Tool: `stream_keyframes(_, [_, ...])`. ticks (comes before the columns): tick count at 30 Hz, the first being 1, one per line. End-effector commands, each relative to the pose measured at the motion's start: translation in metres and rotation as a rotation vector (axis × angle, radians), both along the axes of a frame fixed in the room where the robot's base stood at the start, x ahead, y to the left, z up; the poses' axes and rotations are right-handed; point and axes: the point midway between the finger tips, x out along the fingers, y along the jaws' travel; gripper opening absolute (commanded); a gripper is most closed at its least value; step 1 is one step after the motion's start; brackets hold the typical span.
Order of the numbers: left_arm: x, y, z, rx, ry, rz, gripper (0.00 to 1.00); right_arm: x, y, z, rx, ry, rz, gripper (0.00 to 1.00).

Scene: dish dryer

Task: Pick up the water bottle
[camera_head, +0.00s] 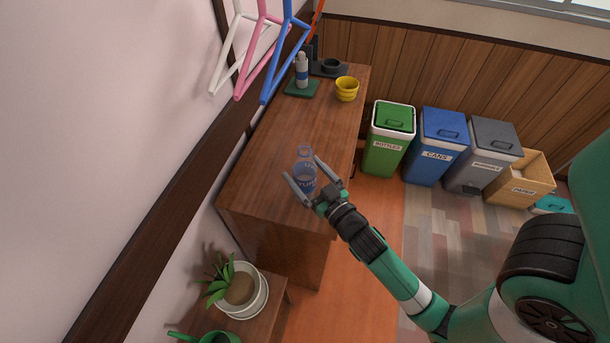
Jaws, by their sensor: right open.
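A clear blue-tinted water bottle (304,168) stands upright near the front end of the brown wooden counter (285,135). My right gripper (301,167) reaches in from the lower right. Its two fingers are spread, one on each side of the bottle. I cannot tell whether the fingers touch it. The bottle's lower part is partly hidden by the gripper. My left gripper is not in view.
A white bottle (301,72) on a green mat and a yellow bowl (347,88) stand further back on the counter. Hangers (262,45) hang at the upper left. A green bin (388,140) and a blue bin (436,147) stand right of the counter. A potted plant (240,288) sits below.

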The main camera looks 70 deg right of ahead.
Motion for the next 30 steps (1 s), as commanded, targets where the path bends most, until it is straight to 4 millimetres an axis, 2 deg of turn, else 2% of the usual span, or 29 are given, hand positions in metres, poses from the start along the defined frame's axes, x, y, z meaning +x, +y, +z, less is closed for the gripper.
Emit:
stream_keyframes(3, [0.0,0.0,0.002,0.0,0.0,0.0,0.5,0.018,-0.013,0.0,0.0,-0.002,-0.001,1.0])
stream_keyframes(6, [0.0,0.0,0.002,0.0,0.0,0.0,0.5,0.026,-0.019,0.0,0.0,0.0,-0.001,1.0])
stream_keyframes(13, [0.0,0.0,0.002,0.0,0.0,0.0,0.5,0.028,-0.02,-0.001,0.0,0.0,0.0,1.0])
stream_keyframes(28, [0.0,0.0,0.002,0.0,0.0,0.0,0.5,0.027,-0.019,-0.001,0.0,0.0,0.0,0.1])
stream_keyframes(30, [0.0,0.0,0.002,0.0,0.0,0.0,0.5,0.027,-0.019,0.0,-0.001,-0.001,0.001,0.09])
